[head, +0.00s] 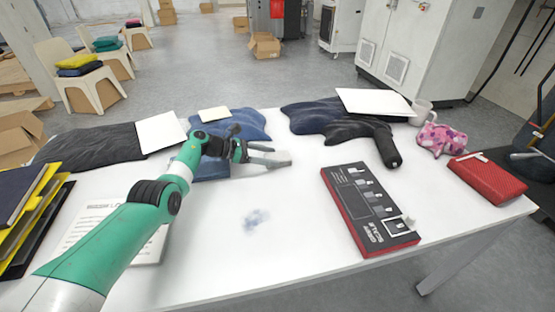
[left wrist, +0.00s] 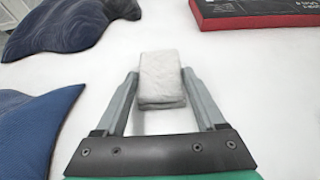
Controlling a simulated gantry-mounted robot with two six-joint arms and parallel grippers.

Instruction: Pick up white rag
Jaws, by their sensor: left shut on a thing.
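The white rag (left wrist: 160,78) is a folded, pale grey-white block in the left wrist view. It sits between the two fingers of my left gripper (left wrist: 158,100), which are shut on it. In the head view my left gripper (head: 272,156) is over the far middle part of the white table, beside the blue cloth. The rag is hard to tell from the pale fingers there. I cannot tell whether the rag touches the tabletop. My right gripper is not in view.
A red-edged grey scale board (head: 372,208) lies to the right on the white table (head: 300,265). Dark garments (head: 325,118) and a blue cloth (head: 238,124) lie along the far side. A red case (head: 487,178) is at the right. A bluish stain (head: 256,219) marks the clear middle.

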